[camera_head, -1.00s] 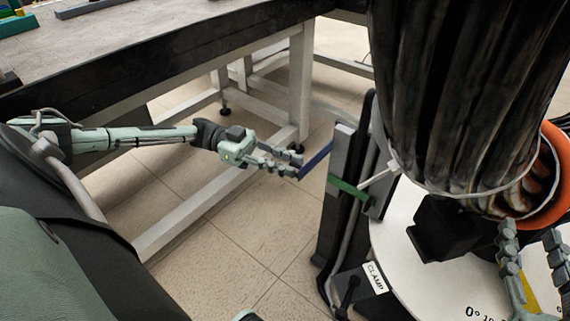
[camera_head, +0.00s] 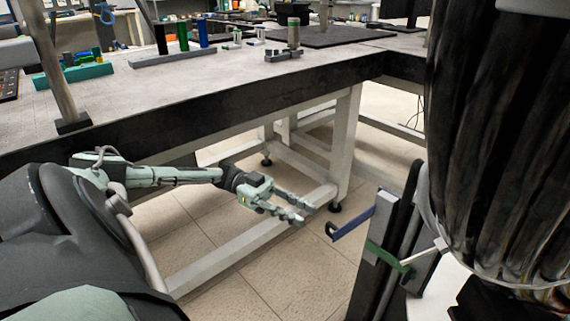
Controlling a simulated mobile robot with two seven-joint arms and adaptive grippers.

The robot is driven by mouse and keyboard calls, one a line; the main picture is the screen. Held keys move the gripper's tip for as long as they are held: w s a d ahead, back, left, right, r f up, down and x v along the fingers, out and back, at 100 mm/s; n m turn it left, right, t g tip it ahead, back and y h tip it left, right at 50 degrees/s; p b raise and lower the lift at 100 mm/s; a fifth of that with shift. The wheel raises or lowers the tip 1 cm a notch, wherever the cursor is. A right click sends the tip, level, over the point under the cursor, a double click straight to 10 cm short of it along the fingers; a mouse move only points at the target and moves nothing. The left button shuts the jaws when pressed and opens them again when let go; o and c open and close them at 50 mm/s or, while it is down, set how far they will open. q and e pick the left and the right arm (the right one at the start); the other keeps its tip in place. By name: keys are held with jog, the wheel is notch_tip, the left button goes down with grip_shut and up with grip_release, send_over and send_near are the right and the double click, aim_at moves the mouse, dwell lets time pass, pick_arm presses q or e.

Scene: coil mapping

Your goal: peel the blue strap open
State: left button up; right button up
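The blue strap (camera_head: 352,222) sticks out to the left from the upper part of a dark and grey clamp post (camera_head: 383,225). Its free end is bent into a small hook. A green strap (camera_head: 386,256) lies lower on the same post. My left gripper (camera_head: 304,215) is left of the blue strap, its two fingers pointing right toward the free end. The fingers are spread a little, with nothing seen between them, and a small gap shows between their tips and the strap. My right gripper is not in view.
A large black ribbed coil (camera_head: 500,130) stands right of the post, with a pale tie (camera_head: 428,251) near its lower edge. A workbench (camera_head: 215,85) with bottles and tools spans the back. Its white legs (camera_head: 345,150) stand behind my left gripper. Tiled floor lies below.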

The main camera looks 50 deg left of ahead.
pick_arm(q)
jog(key=v, duration=0.5)
jog(key=shift+w, duration=0.1)
dwell(0.4)
